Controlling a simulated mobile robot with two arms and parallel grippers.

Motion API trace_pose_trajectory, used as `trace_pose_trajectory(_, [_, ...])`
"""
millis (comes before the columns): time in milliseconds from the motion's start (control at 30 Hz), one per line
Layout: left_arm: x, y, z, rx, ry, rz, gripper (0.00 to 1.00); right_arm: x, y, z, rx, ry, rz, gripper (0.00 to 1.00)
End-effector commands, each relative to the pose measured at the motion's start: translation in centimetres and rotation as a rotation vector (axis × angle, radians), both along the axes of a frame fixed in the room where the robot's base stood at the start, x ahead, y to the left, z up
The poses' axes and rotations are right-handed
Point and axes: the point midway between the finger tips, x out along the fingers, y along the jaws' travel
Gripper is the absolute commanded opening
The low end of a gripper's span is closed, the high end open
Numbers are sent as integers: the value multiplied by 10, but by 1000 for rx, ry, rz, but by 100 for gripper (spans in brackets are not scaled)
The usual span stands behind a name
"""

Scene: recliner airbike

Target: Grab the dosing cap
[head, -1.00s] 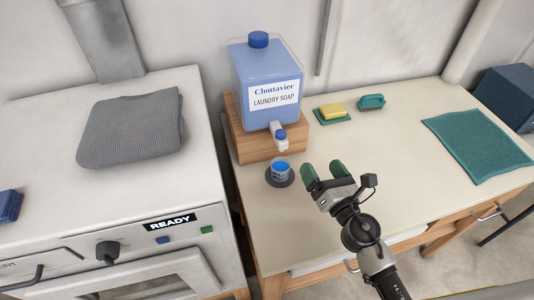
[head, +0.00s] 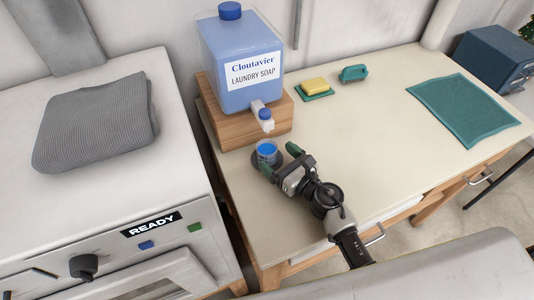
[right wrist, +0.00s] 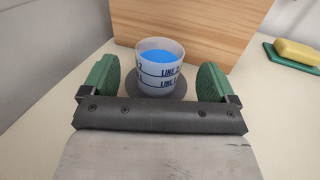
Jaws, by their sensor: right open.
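The dosing cap (head: 266,152) is a small clear cup with line marks and blue liquid in it. It stands upright on a round dark grey coaster (right wrist: 145,90) in front of the wooden block. My right gripper (head: 279,157) is open, with its green fingertips on either side of the cap. In the right wrist view the dosing cap (right wrist: 160,67) stands between and slightly beyond the fingers (right wrist: 156,84), with gaps showing on both sides. My left gripper is not in view.
A blue laundry soap jug (head: 240,65) with a spout (head: 263,114) stands on the wooden block (head: 228,125), above and behind the cap. A yellow sponge (head: 314,85), green brush (head: 354,73) and teal cloth (head: 463,108) lie farther right. The machine (head: 90,190) is at left.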

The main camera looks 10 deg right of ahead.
Motion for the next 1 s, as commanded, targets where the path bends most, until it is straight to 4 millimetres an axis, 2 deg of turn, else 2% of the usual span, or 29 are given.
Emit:
trace_pose_trajectory(200, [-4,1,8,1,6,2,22,32,18,2,3,-1,-2,88])
trace_pose_trajectory(300, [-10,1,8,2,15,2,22,41,22,2,2,-1,-2,88])
trace_pose_trajectory(600, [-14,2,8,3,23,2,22,44,24,0,0,0,-1,87])
trace_pose_trajectory(933, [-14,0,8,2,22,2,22,44,24,1,0,0,-1,36])
trace_pose_trajectory(1000, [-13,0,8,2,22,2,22,44,24,1,0,0,-1,36])
